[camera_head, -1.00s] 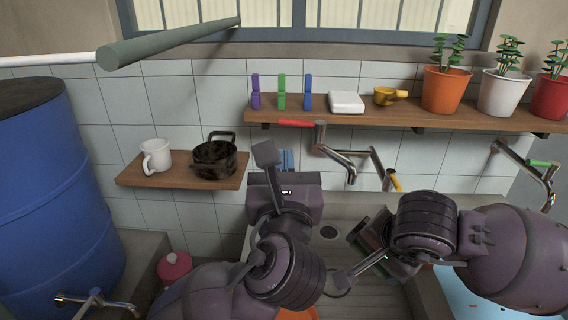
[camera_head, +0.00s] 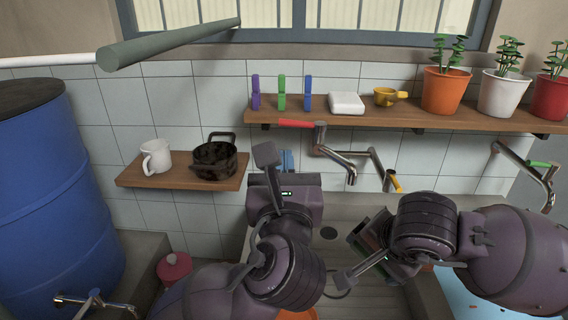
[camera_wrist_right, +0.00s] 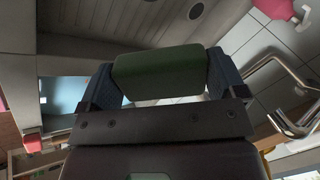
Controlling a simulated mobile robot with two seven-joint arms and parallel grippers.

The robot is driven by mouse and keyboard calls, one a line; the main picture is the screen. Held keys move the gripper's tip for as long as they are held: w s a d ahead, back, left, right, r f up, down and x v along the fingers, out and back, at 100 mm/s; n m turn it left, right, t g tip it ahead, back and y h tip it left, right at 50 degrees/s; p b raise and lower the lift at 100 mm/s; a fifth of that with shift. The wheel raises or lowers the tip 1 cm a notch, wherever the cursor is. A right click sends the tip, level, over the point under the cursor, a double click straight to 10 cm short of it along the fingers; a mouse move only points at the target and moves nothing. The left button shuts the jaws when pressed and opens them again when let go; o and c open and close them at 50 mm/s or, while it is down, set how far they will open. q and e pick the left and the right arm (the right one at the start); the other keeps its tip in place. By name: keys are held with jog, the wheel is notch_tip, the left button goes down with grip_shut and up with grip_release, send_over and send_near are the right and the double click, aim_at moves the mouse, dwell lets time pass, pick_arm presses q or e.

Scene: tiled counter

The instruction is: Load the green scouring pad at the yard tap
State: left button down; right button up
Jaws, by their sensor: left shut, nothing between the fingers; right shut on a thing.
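The green scouring pad (camera_wrist_right: 160,72) is held across the fingers of my right gripper (camera_wrist_right: 165,80) in the right wrist view. In the head view that gripper (camera_head: 364,236) is low over the sink, its fingers mostly hidden by my own arm.
The sink (camera_head: 400,285) has a ribbed drainboard and a dark drain (camera_head: 329,233). A shelf (camera_head: 400,116) above holds pegs, a white block, a yellow cup and potted plants. A lower shelf (camera_head: 130,177) holds a mug and a dark pot. A blue barrel (camera_head: 50,190) stands at left.

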aim_at(380, 268)
jog(key=shift+s+d+r+p, duration=0.2)
jog(key=shift+s+r+p, duration=0.25)
jog(key=shift+s+r, duration=0.3)
jog(key=shift+s+d+r+p, duration=0.25)
jog(key=shift+s+r+p, duration=0.15)
jog(key=shift+s+r, duration=0.35)
jog(key=shift+s+d+r+p, duration=0.2)
jog(key=shift+s+r+p, duration=0.25)
jog(key=shift+s, duration=0.5)
pick_arm(q)
jog(key=r, duration=0.2)
jog(key=s+r, duration=0.1)
jog(key=r, duration=0.1)
jog(key=shift+r, duration=0.2)
